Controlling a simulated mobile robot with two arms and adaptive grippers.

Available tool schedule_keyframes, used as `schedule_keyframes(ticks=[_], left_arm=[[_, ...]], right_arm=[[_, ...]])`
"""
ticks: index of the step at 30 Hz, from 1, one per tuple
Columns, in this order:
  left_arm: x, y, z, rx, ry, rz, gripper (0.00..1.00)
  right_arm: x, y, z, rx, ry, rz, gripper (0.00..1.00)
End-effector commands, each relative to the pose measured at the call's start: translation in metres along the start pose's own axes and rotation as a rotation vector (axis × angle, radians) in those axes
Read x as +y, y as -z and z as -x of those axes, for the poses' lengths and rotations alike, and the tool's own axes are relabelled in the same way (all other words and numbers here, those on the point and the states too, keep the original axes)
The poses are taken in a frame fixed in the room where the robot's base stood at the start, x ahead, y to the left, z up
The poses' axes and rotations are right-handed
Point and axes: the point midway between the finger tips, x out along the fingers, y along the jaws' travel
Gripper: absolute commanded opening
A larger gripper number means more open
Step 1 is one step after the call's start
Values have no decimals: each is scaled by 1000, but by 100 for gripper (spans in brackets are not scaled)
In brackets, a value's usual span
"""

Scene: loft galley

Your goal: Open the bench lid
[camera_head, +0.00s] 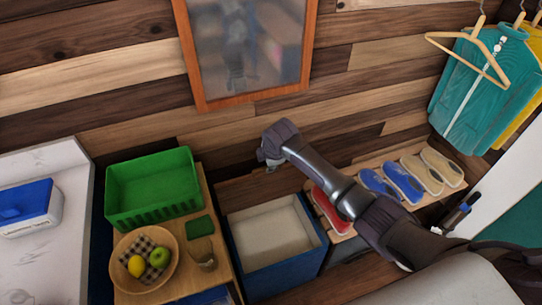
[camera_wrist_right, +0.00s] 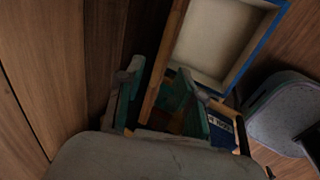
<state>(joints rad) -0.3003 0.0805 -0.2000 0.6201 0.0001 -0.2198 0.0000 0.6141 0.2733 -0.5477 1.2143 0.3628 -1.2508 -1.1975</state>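The bench (camera_head: 323,245) is a blue box with a cream, empty interior, and its top is open in the head view. A brown wooden panel, apparently its lid (camera_head: 240,190), stands raised behind the box against the wall. My right gripper (camera_head: 270,160) is by the upper edge of this panel. In the right wrist view the fingers of my right gripper (camera_wrist_right: 162,95) are spread apart, with a wooden edge (camera_wrist_right: 170,50) between or just beyond them. Whether they touch it is unclear. The open blue box (camera_wrist_right: 212,40) shows beyond. My left gripper is not in view.
Left of the bench is a wooden-topped stand (camera_head: 222,268) with a green crate (camera_head: 150,215) and a fruit bowl (camera_head: 128,283). Shoes (camera_head: 405,183) lie on a rack to the right. Jackets (camera_head: 485,85) hang at the far right. A framed mirror (camera_head: 308,45) hangs above.

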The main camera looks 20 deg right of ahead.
Motion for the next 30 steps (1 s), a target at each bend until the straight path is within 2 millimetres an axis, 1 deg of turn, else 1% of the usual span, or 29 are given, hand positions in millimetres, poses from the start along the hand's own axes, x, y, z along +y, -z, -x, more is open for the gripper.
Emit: schedule_keyframes(ticks=[1,3,6,11,15,27,29,30], left_arm=[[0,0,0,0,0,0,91],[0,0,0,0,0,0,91],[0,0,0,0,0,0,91],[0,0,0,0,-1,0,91],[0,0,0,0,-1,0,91],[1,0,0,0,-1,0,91],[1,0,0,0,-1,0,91],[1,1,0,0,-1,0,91]], right_arm=[[0,-1,10,-1,-4,1,37],[1,0,24,0,-5,2,37],[1,0,40,-1,-4,0,37],[0,0,54,0,-2,0,37],[0,0,57,-1,0,-1,37],[0,0,56,0,-1,-1,37],[-2,0,53,0,2,-10,37],[-7,-1,47,2,6,-27,37]])
